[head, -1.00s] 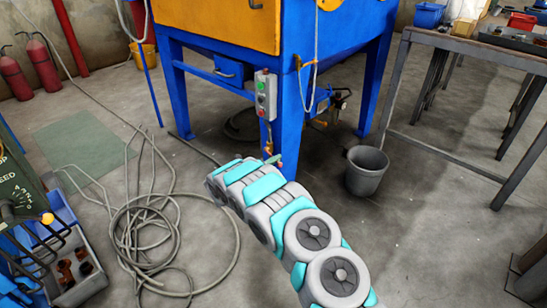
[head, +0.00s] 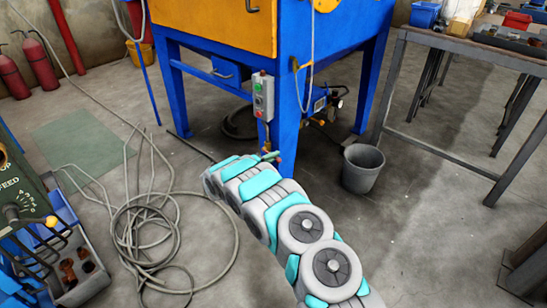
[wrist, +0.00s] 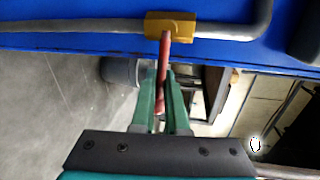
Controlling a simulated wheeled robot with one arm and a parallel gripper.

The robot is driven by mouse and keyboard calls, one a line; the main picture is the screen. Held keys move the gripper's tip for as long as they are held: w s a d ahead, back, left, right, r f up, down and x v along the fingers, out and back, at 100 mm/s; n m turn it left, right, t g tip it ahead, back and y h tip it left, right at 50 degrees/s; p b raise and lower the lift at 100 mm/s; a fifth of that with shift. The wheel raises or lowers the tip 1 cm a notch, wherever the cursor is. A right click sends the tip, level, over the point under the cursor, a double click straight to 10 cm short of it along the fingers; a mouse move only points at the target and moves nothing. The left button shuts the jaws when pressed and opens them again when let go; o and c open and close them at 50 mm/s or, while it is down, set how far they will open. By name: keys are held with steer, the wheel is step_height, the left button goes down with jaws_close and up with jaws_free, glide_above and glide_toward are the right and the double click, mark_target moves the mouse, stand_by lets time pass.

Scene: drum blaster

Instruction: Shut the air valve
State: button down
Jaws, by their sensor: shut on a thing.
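The air valve has a brass body (wrist: 170,25) on a grey pipe (wrist: 80,30) that runs along a blue beam in the wrist view. Its red lever handle (wrist: 163,62) points away from the body, down in the picture, between my green fingers. My gripper (wrist: 163,80) is shut on this handle, one finger on each side. In the head view my gripper (head: 271,157) is at the front blue leg of the blasting cabinet (head: 285,125). The valve is too small and covered to make out clearly there.
A grey bucket (head: 362,168) stands right of my arm. A coiled hose (head: 150,230) lies on the floor to the left. A control box (head: 262,97) with buttons hangs on the cabinet leg. A metal table (head: 460,50) stands at the right.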

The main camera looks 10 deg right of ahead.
steer(key=shift+r, duration=0.1)
steer(key=c, duration=0.9)
jaws_free()
steer(key=shift+a, duration=0.1)
steer(key=v, duration=0.7)
steer(key=shift+s+a, duration=0.15)
steer(key=shift+a, duration=0.1)
